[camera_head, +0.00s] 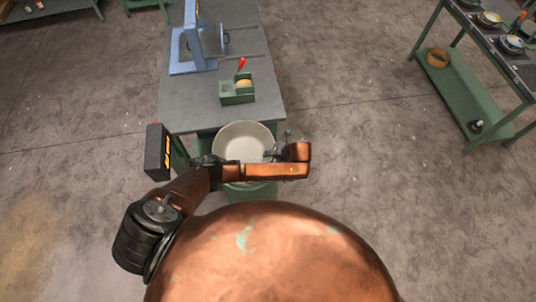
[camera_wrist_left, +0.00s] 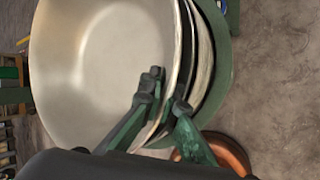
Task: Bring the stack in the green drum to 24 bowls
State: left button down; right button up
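A stack of pale bowls (camera_head: 240,141) stands in the green drum (camera_head: 247,193) at the near end of the table. My left arm reaches across the drum from the left, and my left gripper (camera_head: 277,153) is at the stack's right rim. In the left wrist view, the fingers of the gripper (camera_wrist_left: 167,98) straddle the rim of the top bowl (camera_wrist_left: 95,75), one inside and one outside, and look closed on it. A dark gap shows between this bowl and the rims below (camera_wrist_left: 204,60). The drum's green edge (camera_wrist_left: 220,55) lies behind them. The bowl count cannot be read.
Behind the drum is a grey table (camera_head: 190,105) with a blue frame (camera_head: 194,50) and a green box with a red handle (camera_head: 237,91). A black box with yellow marks (camera_head: 158,152) is left of the drum. A green shelf (camera_head: 470,95) stands right, across clear floor.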

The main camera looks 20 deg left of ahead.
pick_arm(q)
jog(key=shift+w+d+p, duration=0.1)
jog(key=shift+p, duration=0.25)
jog(key=c, duration=2.7)
grip_release()
jog(key=o, duration=0.6)
jog(key=shift+s+f, duration=0.2)
jog(key=shift+f, duration=0.05)
